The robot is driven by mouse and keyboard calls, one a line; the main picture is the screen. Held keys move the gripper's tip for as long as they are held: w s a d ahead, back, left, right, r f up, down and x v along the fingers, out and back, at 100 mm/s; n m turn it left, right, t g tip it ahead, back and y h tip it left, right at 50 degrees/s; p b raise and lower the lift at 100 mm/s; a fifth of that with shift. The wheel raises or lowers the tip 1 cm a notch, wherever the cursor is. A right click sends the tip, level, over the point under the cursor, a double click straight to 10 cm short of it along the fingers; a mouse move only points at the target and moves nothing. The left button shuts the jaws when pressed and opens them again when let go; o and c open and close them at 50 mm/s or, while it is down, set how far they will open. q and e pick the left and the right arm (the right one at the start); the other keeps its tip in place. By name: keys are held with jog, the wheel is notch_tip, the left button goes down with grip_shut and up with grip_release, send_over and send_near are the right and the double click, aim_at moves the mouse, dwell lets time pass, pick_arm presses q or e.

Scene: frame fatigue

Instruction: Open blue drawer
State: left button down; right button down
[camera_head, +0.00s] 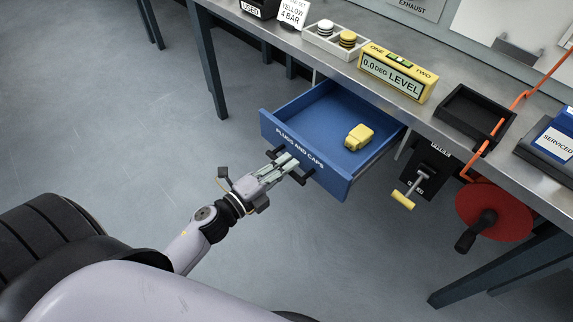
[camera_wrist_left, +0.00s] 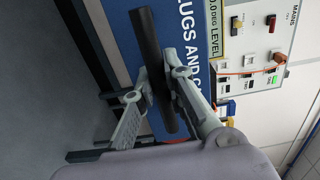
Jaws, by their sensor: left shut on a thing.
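The blue drawer (camera_head: 276,129), lettered "PLUGS AND CAPS", stands pulled out from under the workbench, and its inside is visible. A yellow block-like item (camera_head: 358,137) lies in it. My left gripper (camera_head: 290,165) is at the drawer's front, shut on its dark bar handle (camera_head: 308,178). In the left wrist view the dark handle (camera_wrist_left: 146,50) runs between the two fingers, with the blue front (camera_wrist_left: 122,35) behind it. My right gripper is in neither view.
The metal workbench carries a yellow level (camera_head: 396,75), a white tray of caps (camera_head: 333,38) and a black tray (camera_head: 470,115). Right of the drawer hang a black box with a yellow-handled lever (camera_head: 403,200) and a red wheel (camera_head: 494,212). Floor at left is clear.

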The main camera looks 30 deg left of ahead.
pick_arm(q)
jog(key=c, duration=1.6)
grip_release()
jog(key=v, duration=1.2)
